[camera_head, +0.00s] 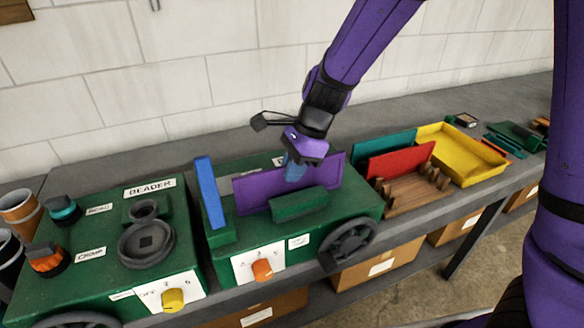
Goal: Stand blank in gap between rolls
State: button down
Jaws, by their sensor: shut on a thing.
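A flat purple blank (256,196) stands on its long edge, slightly tilted in the picture, over the green machine (345,206) in the middle of the bench. My gripper (294,172) is shut on the blank's upper edge, its light blue fingers pointing down. A long green block (300,204), perhaps a roll or its housing, lies in front of the blank and covers part of its lower edge. What lies behind the blank is mostly hidden, so I cannot tell whether its lower edge rests between two rolls or hovers.
A blue upright plate (210,192) stands left of the blank. The beader machine (104,262) is farther left. To the right, a wooden rack (408,194) holds a red panel (400,160) and a teal panel (384,147), beside a yellow tray (464,150). A dark handwheel (348,245) juts out in front.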

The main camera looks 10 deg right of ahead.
jog(key=c, duration=1.2)
grip_release()
jog(key=v, duration=1.2)
jog(key=s+d+r+n+t+h, duration=0.2)
jog(key=s+d+r+n+t, duration=0.1)
jog(key=s+d+n, duration=0.4)
jog(key=s+d+r+n+t+h, duration=0.2)
jog(key=s+d+r+n, duration=0.4)
jog(key=s+d, duration=0.6)
jog(key=shift+s+d+n+t, duration=0.35)
jog(key=shift+d+n+t, duration=0.35)
jog(key=shift+n, duration=0.2)
jog(key=shift+r, duration=0.15)
